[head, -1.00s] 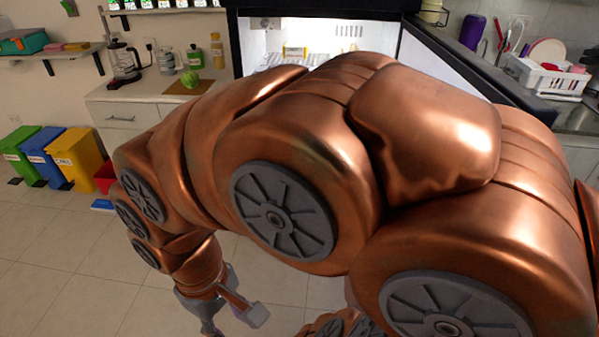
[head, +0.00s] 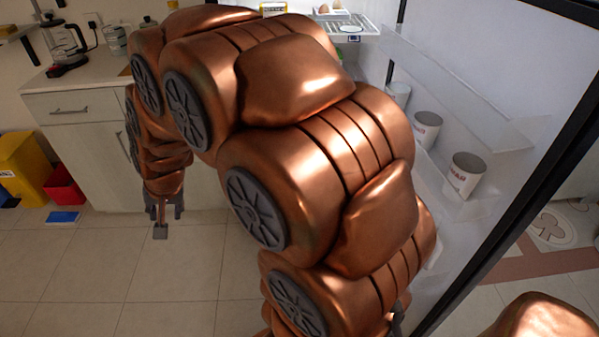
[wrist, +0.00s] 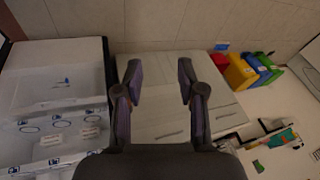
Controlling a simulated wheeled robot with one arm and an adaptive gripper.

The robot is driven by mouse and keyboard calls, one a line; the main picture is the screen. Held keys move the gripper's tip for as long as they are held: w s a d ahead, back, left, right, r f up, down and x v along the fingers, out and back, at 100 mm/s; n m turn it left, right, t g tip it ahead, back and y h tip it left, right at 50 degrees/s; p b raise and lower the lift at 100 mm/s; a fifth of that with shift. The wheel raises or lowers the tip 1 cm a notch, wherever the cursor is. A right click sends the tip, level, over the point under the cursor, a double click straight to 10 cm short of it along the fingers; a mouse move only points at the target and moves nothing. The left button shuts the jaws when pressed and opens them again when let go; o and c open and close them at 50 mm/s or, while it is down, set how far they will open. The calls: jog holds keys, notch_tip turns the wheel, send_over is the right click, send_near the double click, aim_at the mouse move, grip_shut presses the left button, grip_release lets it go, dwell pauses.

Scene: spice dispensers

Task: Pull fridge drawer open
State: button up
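The fridge stands open. In the wrist view, where the floor is at the top, its clear drawer (wrist: 60,92) shows at the left, with shelves (wrist: 55,135) beside it. I cannot see any gap that shows the drawer pulled out. In the head view my arm hides the drawer; only an upper wire shelf (head: 345,30) shows. My gripper (wrist: 157,82) is open and empty, to the right of the fridge in the wrist view, in front of the cabinet. In the head view my gripper (head: 166,218) hangs low, apart from the cabinet front.
The open fridge door (head: 470,130) with white cans (head: 466,172) is close on the right. A white cabinet (head: 85,140) with a coffee maker (head: 64,45) on top stands at the left. A red bin (head: 64,186) and yellow bin (head: 24,165) stand beside it. The tiled floor in front is clear.

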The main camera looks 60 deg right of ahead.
jog(key=w+d+f+m+t+h+b, duration=0.3)
jog(key=w+d+f+m+b, duration=0.35)
jog(key=w+d+f, duration=0.5)
jog(key=w+d+f+m+t+h+b, duration=0.1)
jog(key=w+d+f+m+h+b, duration=0.2)
jog(key=d, duration=0.5)
jog(key=w+d+f+m+t+h+b, duration=0.1)
jog(key=w+d+f+m+b, duration=0.25)
jog(key=d, duration=0.35)
jog(key=s+d+f+m+g+h+b, duration=0.1)
jog(key=s+d+f+m+h+b, duration=0.4)
jog(key=d, duration=0.5)
jog(key=s+d+f+m+g+h+b, duration=0.25)
jog(key=s+d+f+h+b, duration=0.2)
jog(key=d+f, duration=0.35)
jog(key=s+d+f+m+g+h+b, duration=0.1)
jog(key=s+d+f+m+h+b, duration=0.3)
jog(key=d, duration=0.7)
jog(key=shift+m+y, duration=0.45)
jog(key=shift+m, duration=0.1)
jog(key=b+x, duration=0.1)
jog(key=x, duration=0.1)
jog(key=b+x, duration=0.1)
jog(key=x, duration=0.2)
jog(key=b+x, duration=0.1)
jog(key=x, duration=0.1)
jog(key=shift+w+d+f, duration=0.2)
jog(key=shift+w+f, duration=0.05)
jog(key=shift+w, duration=0.15)
jog(key=shift+c, duration=0.2)
